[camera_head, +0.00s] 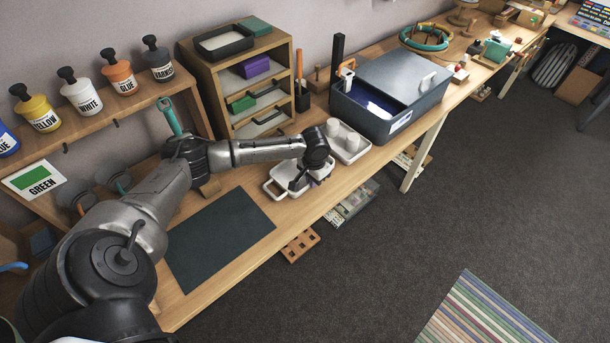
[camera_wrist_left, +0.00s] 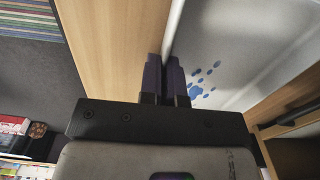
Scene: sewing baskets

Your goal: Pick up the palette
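The palette, a white tray-like piece with a handle (camera_head: 271,189), lies at the front edge of the wooden workbench in the head view. In the left wrist view its white surface (camera_wrist_left: 225,45) carries blue paint spots. My left gripper (camera_head: 300,180) reaches down over it, and the hand hides part of it. In the left wrist view the left gripper's fingers (camera_wrist_left: 165,60) are close together with the palette's edge running between them, so they look shut on that edge. I cannot tell any gap between palette and bench. My right gripper is not in view.
A tray with white cups (camera_head: 349,143) stands just right of the palette. A blue-grey box (camera_head: 400,85) is beyond it. A small wooden drawer unit (camera_head: 240,75) stands behind. A dark mat (camera_head: 220,240) lies bare to the left. Paint bottles line a shelf (camera_head: 95,122).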

